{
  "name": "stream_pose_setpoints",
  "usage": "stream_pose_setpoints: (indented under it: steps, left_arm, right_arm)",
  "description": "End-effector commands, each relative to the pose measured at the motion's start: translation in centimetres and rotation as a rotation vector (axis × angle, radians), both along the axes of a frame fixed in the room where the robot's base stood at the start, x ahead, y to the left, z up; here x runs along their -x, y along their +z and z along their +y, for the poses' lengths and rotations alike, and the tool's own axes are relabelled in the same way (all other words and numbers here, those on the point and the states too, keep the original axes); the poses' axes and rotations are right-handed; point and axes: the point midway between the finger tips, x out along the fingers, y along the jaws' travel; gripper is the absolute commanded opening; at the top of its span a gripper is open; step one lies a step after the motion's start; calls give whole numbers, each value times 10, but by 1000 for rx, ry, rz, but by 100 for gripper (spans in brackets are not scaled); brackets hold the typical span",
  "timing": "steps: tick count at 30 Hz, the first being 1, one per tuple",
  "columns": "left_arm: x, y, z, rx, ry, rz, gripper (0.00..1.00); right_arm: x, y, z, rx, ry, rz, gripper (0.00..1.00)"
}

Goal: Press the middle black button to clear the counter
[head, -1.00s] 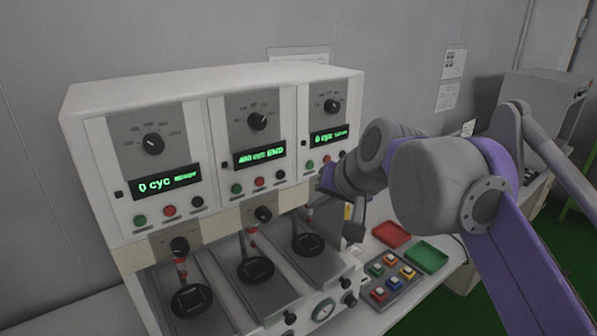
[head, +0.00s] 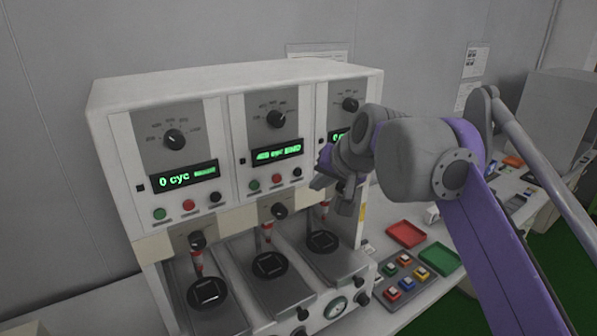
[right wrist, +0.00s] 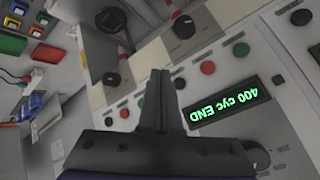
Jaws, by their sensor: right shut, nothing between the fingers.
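The middle black button (head: 297,172) is the rightmost of three buttons under the middle display (head: 277,153) of the white test machine. It also shows in the right wrist view (right wrist: 180,83), just right of my fingertips. My right gripper (head: 318,182) is shut and empty, in front of the machine and a little right of this button. In the right wrist view its fingertips (right wrist: 160,73) are together beside the button; I cannot tell the remaining gap in depth. The display there (right wrist: 233,104) reads 400 cyc END, upside down. My left gripper is not in view.
The middle panel's red button (head: 276,179) and green button (head: 253,185) are left of the black one. My right arm partly covers the right panel. Knobs (head: 279,211) protrude below. Red (head: 406,234) and green (head: 440,259) trays lie at right.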

Motion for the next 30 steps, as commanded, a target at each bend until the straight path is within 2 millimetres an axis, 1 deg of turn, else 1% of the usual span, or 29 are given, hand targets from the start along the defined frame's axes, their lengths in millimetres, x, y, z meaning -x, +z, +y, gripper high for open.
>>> stream_pose_setpoints:
  steps: [1, 4, 10, 30]
  left_arm:
    - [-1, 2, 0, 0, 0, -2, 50]
    - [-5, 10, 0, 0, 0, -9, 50]
    - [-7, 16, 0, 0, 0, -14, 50]
    - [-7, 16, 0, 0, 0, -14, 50]
  right_arm:
    - [-6, 1, 5, 0, 1, -1, 0]
    - [-15, 3, 11, 0, 2, -2, 0]
    - [-25, 1, 18, 0, 0, 0, 0]
    - [-27, 0, 19, -1, 0, 1, 0]
